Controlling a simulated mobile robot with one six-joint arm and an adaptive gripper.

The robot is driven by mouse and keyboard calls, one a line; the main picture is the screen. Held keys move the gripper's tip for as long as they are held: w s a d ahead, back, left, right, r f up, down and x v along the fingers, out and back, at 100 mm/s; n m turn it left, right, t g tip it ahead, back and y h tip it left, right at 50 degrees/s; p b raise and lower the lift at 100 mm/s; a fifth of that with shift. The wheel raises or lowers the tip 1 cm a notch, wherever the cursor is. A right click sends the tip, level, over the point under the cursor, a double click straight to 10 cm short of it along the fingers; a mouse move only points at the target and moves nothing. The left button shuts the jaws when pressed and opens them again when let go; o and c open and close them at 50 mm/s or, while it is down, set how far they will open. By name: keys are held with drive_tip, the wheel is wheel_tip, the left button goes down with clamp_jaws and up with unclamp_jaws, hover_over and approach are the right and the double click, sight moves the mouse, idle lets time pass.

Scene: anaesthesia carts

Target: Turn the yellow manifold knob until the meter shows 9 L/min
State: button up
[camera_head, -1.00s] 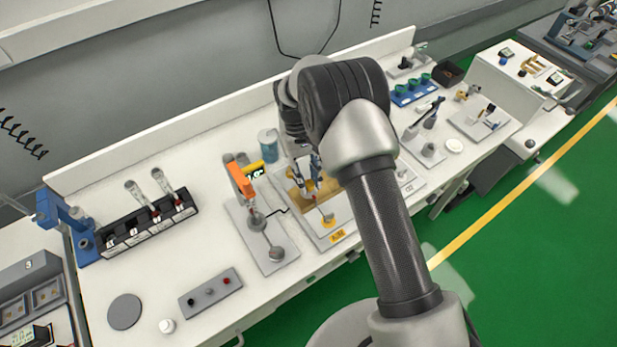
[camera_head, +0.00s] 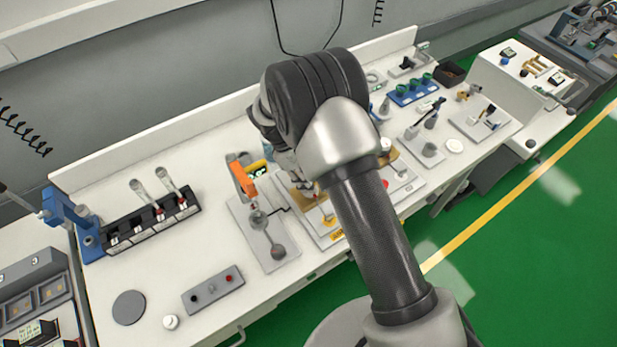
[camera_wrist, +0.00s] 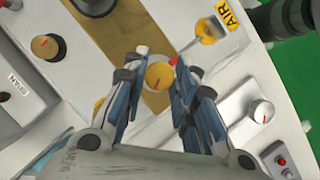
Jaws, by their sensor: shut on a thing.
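A yellow round knob (camera_wrist: 159,76) with a red mark sits on the brown manifold bar (camera_wrist: 117,45) in the wrist view. My gripper (camera_wrist: 160,65) has its two blue-and-grey fingers on either side of this knob, shut on it. In the head view my gripper (camera_head: 304,190) is low over the manifold plate, partly hidden by my arm. The meter (camera_head: 257,170) is yellow with a small dark display, beside an orange-handled part that covers some of it. Its digits are too small to read.
A white dial (camera_wrist: 262,112) is close at right. The orange handle (camera_head: 241,177) stands left of my gripper.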

drive_tip(key=shift+n, duration=0.6)
drive_tip(key=shift+t, duration=0.3)
drive_tip(key=o, duration=1.1)
drive_tip(key=shift+c, duration=0.2)
drive_tip(key=v, duration=1.2)
drive_tip(key=shift+a, duration=0.1)
